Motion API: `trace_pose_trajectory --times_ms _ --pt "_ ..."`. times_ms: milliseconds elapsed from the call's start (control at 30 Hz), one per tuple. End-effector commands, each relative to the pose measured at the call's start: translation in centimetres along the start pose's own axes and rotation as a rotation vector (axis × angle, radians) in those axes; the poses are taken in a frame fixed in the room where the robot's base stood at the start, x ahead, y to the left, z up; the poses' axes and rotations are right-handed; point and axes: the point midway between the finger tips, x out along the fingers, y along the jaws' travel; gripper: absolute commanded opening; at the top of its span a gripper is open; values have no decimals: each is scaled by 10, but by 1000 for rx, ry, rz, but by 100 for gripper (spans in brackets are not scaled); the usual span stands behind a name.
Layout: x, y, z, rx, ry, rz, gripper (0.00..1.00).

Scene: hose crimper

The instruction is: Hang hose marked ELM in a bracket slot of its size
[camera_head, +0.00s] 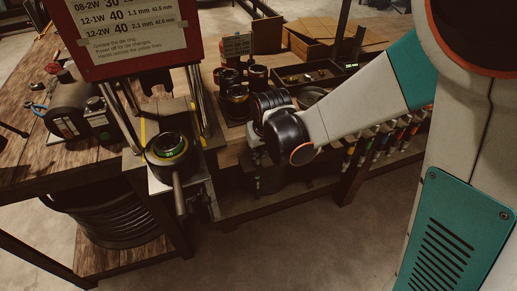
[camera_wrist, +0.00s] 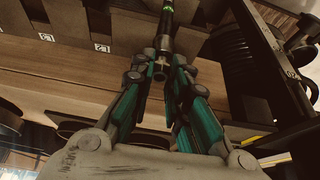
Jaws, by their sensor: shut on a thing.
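My gripper (camera_wrist: 164,66) is shut on a dark hose (camera_wrist: 165,38) with a bright green band, which runs up and out of the top of the wrist view. No ELM marking is readable on it. In the head view my gripper (camera_head: 257,158) is low at the bench's front edge, partly hidden by my wrist. Several hoses with coloured bands (camera_head: 378,146) hang in a row along the bench front to the right, partly behind my arm. The bracket slots cannot be made out there. In the wrist view, white number tags (camera_wrist: 102,47) sit on a wooden edge.
The crimper (camera_head: 168,148) with its red sign (camera_head: 135,32) stands left of my gripper. Dark dies (camera_head: 236,98) and an open case (camera_head: 308,75) are on the bench. A coiled black hose (camera_head: 118,218) lies on the lower left shelf. The floor in front is clear.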

Motion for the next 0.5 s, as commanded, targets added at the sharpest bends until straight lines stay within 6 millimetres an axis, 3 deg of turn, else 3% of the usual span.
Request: trace_pose_trajectory --times_ms 300,333,400,433,500 --pt "5 2 -2 1 3 0 0" --pt "5 2 -2 1 3 0 18" --pt "5 1 -2 1 3 0 33" --pt "5 1 -2 1 3 0 39" --pt "5 1 -2 1 3 0 39"
